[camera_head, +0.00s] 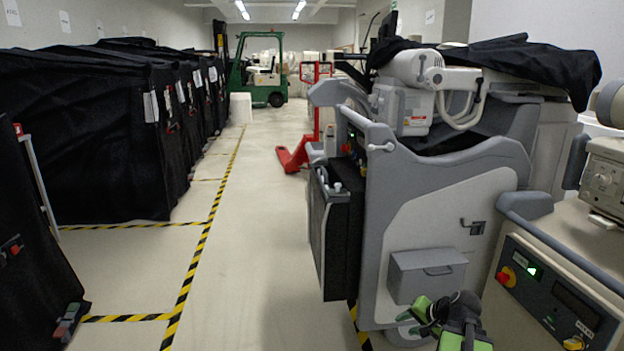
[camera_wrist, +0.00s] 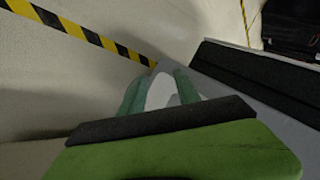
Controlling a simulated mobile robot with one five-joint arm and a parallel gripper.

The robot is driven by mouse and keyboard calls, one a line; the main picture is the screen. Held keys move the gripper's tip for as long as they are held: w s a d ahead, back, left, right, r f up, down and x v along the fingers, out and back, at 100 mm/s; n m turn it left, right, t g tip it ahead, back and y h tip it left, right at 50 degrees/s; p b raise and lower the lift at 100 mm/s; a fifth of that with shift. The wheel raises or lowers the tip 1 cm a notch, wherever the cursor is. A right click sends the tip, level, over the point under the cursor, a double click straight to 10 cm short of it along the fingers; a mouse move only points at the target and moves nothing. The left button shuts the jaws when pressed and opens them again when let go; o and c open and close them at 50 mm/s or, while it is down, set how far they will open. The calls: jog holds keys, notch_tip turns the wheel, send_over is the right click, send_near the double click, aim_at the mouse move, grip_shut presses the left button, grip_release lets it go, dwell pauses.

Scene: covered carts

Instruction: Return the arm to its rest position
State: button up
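My gripper (camera_head: 436,312) is low at the bottom of the head view, in front of the grey and white wheeled machine (camera_head: 445,225). In the wrist view, its two green fingers (camera_wrist: 161,90) stand apart with a gap between them. A pale rounded shape (camera_wrist: 160,92) shows in that gap; it looks like part of the machine's foot or wheel behind the fingers, and I cannot tell how near it is. I see nothing held. Most of my arm is out of view.
A control panel unit (camera_head: 550,295) stands at the right, close to my gripper. Black-covered carts (camera_head: 100,140) line the left side. A red pallet jack (camera_head: 293,158) and a green forklift (camera_head: 262,75) are farther back. The aisle floor (camera_head: 245,240) between is clear.

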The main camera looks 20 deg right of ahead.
jog(key=w+a+f+n+g+p, duration=0.15)
jog(key=a+n+g, duration=0.35)
jog(key=a, duration=1.4)
jog(key=w+a+n+g+p, duration=0.2)
jog(key=a+n, duration=0.5)
jog(key=a, duration=1.2)
notch_tip(320, 180, up, 38)
jog(key=h+p, duration=0.1)
jog(key=p, duration=3.6)
jog(key=shift+s+d+g+p, duration=0.15)
jog(key=shift+s+g+p, duration=0.2)
jog(key=shift+g, duration=0.05)
